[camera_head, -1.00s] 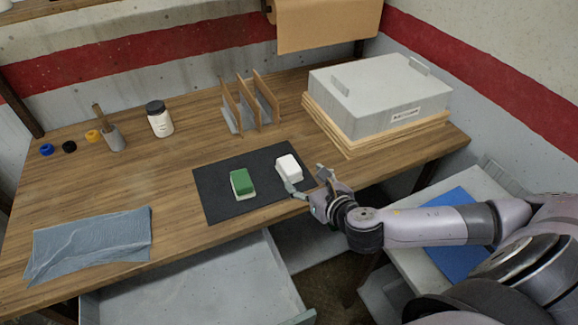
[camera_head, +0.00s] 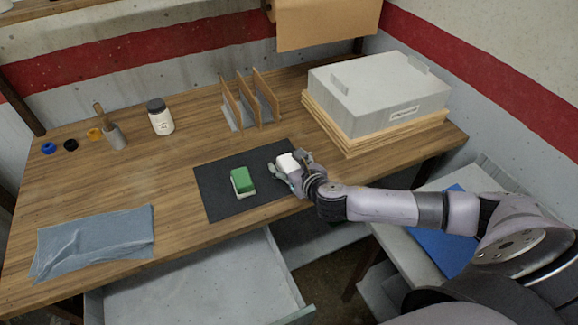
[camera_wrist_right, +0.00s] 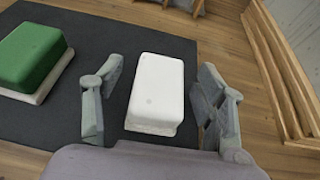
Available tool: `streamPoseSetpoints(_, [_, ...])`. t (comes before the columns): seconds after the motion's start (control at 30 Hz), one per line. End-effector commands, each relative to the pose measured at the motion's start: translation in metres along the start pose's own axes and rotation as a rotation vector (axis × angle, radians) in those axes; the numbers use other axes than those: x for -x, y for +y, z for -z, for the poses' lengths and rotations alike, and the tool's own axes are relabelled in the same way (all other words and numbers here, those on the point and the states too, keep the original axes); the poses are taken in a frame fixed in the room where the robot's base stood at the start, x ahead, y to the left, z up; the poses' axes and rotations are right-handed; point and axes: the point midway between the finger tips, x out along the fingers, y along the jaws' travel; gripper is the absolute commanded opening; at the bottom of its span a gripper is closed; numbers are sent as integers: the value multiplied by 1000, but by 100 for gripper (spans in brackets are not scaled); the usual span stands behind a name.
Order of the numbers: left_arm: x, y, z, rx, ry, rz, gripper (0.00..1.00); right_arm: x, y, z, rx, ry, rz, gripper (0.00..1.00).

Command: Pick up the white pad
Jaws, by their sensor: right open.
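The white pad (camera_head: 287,162) lies on the right part of a dark mat (camera_head: 222,205) on the wooden table. It also shows in the right wrist view (camera_wrist_right: 156,90), a white block on a slightly wider off-white base. My right gripper (camera_head: 291,167) is open, with one finger on each side of the pad. In the right wrist view, my gripper (camera_wrist_right: 155,98) shows a gap between each finger and the pad. The pad's near end is close to the gripper's palm. My left gripper is in neither view.
A green pad (camera_head: 242,181) on a pale base lies left of the white pad on the mat. A grey box (camera_head: 375,95) on wooden boards stands at the back right. A wooden divider rack (camera_head: 250,105) stands behind the mat. A blue-grey cloth (camera_head: 95,242) lies front left.

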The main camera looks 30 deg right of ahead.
Motion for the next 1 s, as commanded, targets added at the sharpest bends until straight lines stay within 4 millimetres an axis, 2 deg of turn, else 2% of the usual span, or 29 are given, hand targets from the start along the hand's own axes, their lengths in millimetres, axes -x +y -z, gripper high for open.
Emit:
streamPoseSetpoints(0.07, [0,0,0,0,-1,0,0,0,0,0,0,0,0,65])
streamPoseSetpoints(0.17, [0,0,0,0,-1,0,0,0,0,0,0,0,0,59])
streamPoseSetpoints(0.87, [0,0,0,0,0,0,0,1,0,0,0,1,0,12])
streamPoseSetpoints(1.0, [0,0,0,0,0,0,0,1,0,0,0,0,0,11])
